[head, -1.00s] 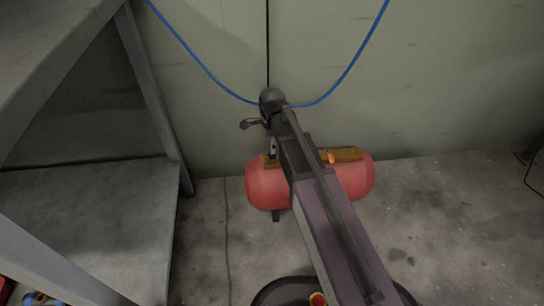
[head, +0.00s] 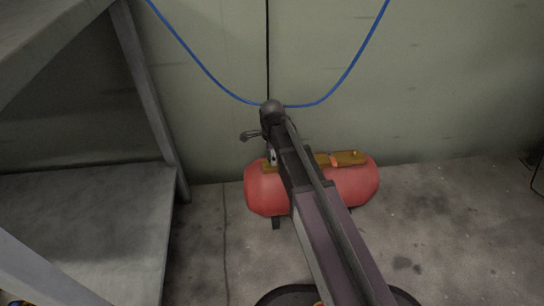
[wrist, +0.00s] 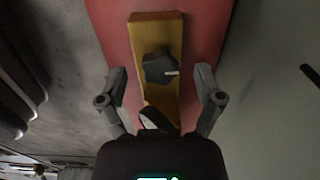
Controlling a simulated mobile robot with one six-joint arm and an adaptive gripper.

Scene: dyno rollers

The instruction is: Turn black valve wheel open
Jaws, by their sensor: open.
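The black valve wheel (wrist: 158,68) sits on a yellow-brown plate (wrist: 143,27) on top of the red tank (wrist: 105,25) in the wrist view. It has a lobed rim and a small white mark on its right side. My gripper (wrist: 160,76) is open, with one finger on each side of the plate, apart from the wheel. In the head view the red tank (head: 358,188) lies on the floor by the wall. My arm crosses in front of it and the wheel cannot be made out there.
A grey metal shelf (head: 95,225) stands at the left. A blue hose (head: 345,80) hangs along the green wall (head: 440,80) behind the tank. The concrete floor (head: 455,235) right of the tank is clear.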

